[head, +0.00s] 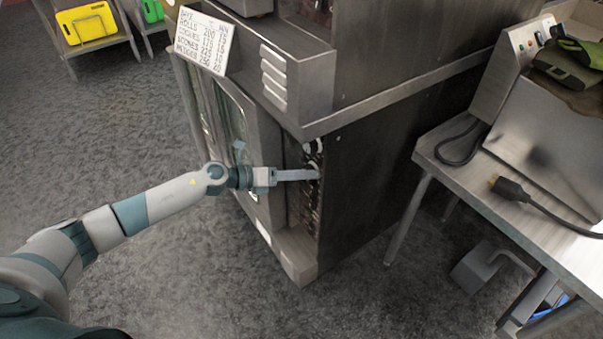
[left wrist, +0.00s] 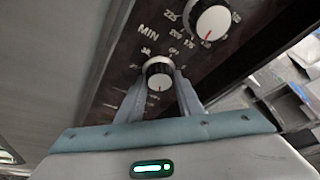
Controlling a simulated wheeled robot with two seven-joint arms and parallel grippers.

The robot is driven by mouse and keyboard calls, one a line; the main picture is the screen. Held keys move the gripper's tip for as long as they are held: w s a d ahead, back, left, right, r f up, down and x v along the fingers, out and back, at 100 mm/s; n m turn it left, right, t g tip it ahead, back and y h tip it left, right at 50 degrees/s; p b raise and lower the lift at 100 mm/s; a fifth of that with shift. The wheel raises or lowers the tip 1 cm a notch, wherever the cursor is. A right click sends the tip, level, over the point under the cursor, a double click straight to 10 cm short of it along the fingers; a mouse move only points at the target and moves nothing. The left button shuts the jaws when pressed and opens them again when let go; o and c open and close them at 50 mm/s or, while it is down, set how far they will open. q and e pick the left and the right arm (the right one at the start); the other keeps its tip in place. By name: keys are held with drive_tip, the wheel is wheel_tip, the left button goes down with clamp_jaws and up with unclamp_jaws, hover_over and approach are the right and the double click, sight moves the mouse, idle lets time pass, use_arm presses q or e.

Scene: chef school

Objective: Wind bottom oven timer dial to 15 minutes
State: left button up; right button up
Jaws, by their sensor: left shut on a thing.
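The bottom oven (head: 365,160) stands in the middle of the head view, with a narrow dark control panel beside its glass door. In the left wrist view the timer dial (left wrist: 159,70) is a round white-and-black knob under the label MIN. My left gripper (head: 316,174) reaches in from the left to the panel. In the left wrist view its fingers (left wrist: 160,82) are shut on the timer dial, one on each side. My right gripper is in neither view.
A second dial (left wrist: 211,20) sits just above the timer dial. A white chart (head: 204,41) is on the oven's upper front. A steel table (head: 470,180) with a cable stands at right. The grey floor (head: 150,120) at left is largely clear.

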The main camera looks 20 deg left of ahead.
use_arm(q)
drive_tip(key=shift+s+f, duration=0.1)
drive_tip(key=o, duration=1.1)
drive_tip(key=shift+c, duration=0.2)
drive_tip(key=shift+a, duration=0.1)
drive_tip(key=b+v, duration=0.2)
drive_tip(key=v, duration=1.5)
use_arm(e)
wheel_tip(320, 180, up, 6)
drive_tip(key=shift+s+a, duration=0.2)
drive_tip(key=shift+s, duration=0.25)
